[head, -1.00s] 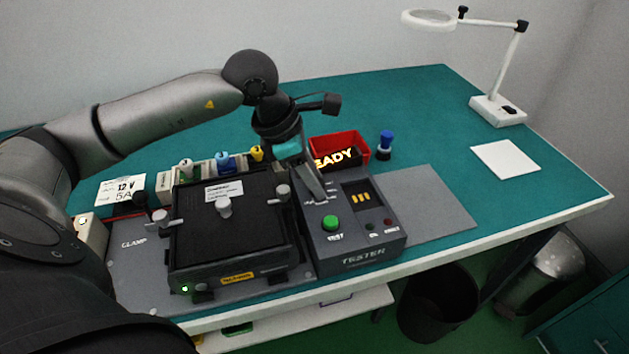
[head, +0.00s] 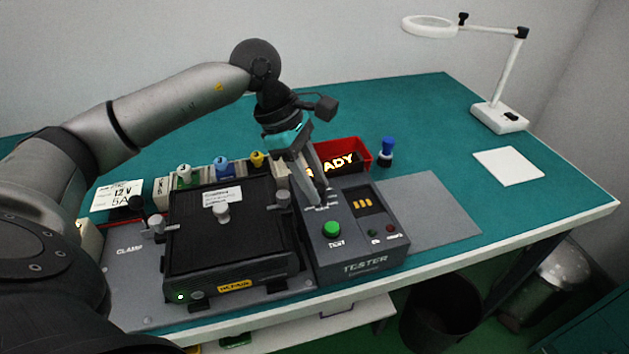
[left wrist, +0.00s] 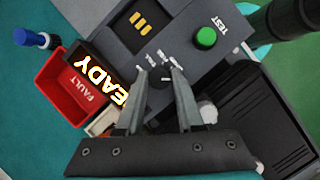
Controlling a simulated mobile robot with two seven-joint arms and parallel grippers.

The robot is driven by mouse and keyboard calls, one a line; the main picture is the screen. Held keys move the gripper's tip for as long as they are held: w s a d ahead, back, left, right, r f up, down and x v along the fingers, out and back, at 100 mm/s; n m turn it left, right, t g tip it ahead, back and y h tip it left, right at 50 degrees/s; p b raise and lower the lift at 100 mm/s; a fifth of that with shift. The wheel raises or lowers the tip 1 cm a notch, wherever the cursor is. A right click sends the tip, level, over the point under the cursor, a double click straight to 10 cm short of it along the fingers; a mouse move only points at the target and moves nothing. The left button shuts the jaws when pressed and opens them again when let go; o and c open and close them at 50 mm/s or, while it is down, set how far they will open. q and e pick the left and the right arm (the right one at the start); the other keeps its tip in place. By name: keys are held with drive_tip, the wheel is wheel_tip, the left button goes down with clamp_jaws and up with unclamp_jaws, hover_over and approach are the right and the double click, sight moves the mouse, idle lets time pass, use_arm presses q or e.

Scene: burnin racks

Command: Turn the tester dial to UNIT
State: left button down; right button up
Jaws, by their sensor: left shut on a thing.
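The grey tester (head: 363,262) stands on the bench with a green TEST button (head: 331,230), a dark slot with yellow contacts, and small lamps. Its display (head: 340,162) reads "READY", partly hidden by my gripper. The small dark dial (left wrist: 158,78) shows in the left wrist view, with white labels around it too small to read surely. My left gripper (left wrist: 157,74) points down at the tester and is shut on the dial, one finger on each side; it also shows in the head view (head: 322,200). I cannot tell the dial's setting. My right gripper is not in view.
A black unit (head: 250,236) sits in the clamp fixture (head: 130,285) left of the tester. A red FAULT bin (head: 357,148) and a blue-topped stamp-like object (head: 387,150) stand behind. A grey mat (head: 435,210) lies clear at right; a magnifier lamp (head: 500,116) stands farther back.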

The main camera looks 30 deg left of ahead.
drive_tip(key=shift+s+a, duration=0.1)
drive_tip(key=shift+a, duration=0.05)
use_arm(q)
drive_tip(key=c, duration=0.5)
unclamp_jaws()
drive_tip(key=shift+c, duration=0.2)
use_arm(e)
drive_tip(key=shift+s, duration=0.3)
use_arm(q)
drive_tip(key=shift+r, duration=0.1)
drive_tip(key=p+v, duration=0.2)
drive_tip(key=v, duration=1.3)
drive_tip(key=shift+p, duration=0.35)
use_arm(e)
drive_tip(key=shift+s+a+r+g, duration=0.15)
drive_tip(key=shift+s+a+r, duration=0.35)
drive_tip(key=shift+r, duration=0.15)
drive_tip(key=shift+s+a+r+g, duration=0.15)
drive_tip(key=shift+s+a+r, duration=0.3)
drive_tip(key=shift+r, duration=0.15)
use_arm(q)
drive_tip(key=shift+r, duration=0.1)
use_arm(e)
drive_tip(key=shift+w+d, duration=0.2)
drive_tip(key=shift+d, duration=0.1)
